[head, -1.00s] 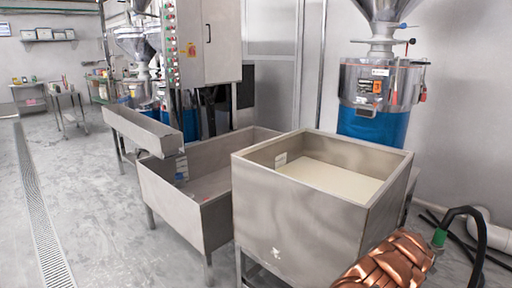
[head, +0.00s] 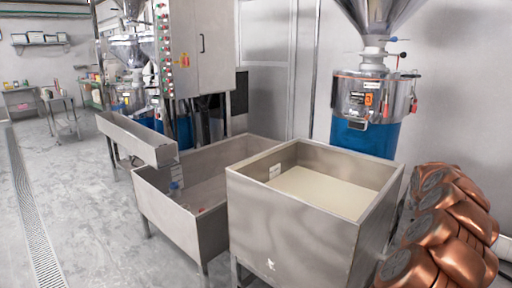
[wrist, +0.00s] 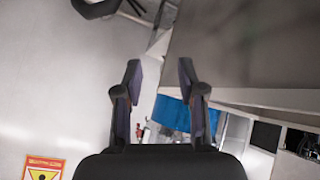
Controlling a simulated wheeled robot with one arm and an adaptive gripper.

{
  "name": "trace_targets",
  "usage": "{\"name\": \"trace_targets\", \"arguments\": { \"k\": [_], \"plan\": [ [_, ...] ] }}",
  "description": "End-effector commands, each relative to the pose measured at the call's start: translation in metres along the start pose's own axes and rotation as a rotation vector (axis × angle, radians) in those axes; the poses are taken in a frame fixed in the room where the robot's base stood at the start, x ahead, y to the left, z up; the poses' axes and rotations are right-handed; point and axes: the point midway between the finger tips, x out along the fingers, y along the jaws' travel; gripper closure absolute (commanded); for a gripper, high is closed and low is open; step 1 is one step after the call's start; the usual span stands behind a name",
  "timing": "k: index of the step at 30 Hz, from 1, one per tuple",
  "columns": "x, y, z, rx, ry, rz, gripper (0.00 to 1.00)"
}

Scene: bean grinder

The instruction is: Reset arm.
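My gripper (wrist: 160,85) shows in the wrist view with its two dark fingers apart and nothing between them. It is open and empty. Behind the fingers are a pale wall and the blue drum of a machine (wrist: 172,113). In the head view, copper-coloured links of my arm fill the lower right corner, and my gripper is out of that frame.
A steel bin with pale contents (head: 290,225) stands in front, with an emptier steel trough (head: 165,205) at its left. A grinder with a blue base (head: 365,135) stands behind. A control cabinet (head: 205,50) is at the back. The floor at left is clear.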

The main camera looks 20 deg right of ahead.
Motion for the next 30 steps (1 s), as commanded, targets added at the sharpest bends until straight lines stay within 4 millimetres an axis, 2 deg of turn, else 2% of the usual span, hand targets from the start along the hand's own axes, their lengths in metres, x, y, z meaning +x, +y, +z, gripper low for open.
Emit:
{"name": "trace_targets", "arguments": {
  "k": [1, 5, 8, 14, 21, 25, 27, 30],
  "plan": [
    [-0.017, -0.004, -0.008, 0.016, 0.002, -0.014, 0.6],
    [-0.045, -0.038, -0.015, 0.022, -0.012, -0.069, 0.6],
    [-0.066, -0.076, -0.017, -0.001, -0.024, -0.124, 0.6],
    [-0.106, -0.153, -0.007, -0.075, -0.056, -0.225, 0.6],
    [-0.161, -0.236, 0.027, -0.181, -0.118, -0.329, 0.6],
    [-0.193, -0.272, 0.054, -0.242, -0.157, -0.371, 0.6],
    [-0.208, -0.289, 0.074, -0.275, -0.187, -0.392, 0.6],
    [-0.232, -0.308, 0.099, -0.32, -0.217, -0.411, 0.6]
  ]
}}
